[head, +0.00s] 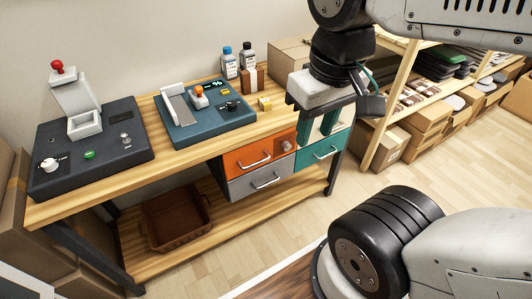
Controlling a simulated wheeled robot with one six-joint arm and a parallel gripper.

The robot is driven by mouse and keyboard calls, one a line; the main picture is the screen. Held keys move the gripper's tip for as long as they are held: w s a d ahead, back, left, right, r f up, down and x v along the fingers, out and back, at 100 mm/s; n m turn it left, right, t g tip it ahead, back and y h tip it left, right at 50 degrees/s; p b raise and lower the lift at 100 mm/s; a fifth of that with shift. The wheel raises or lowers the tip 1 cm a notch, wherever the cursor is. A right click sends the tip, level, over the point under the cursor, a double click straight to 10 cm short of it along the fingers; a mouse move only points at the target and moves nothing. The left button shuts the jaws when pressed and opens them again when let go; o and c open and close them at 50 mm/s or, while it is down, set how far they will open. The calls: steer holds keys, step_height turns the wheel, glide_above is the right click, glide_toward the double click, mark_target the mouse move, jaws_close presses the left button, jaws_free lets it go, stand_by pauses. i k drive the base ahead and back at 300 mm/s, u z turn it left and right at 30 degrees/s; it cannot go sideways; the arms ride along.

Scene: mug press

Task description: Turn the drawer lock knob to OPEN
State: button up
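A small round grey knob (287,145) sits at the right end of the orange drawer front (258,156), under the table's right part. Its markings are too small to read, so I cannot tell which way it is turned.
A grey drawer (262,183) is below the orange one, and a teal drawer (320,151) is to the right. Two machines (92,150) (205,115), bottles (228,63) and a yellow block (264,103) stand on the wooden table (180,170). A brown crate (177,218) is below. Floor in front is clear.

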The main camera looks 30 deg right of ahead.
mark_target(286, 145)
steer(key=z, duration=0.8)
steer(key=k, duration=0.55)
steer(key=u, duration=0.2)
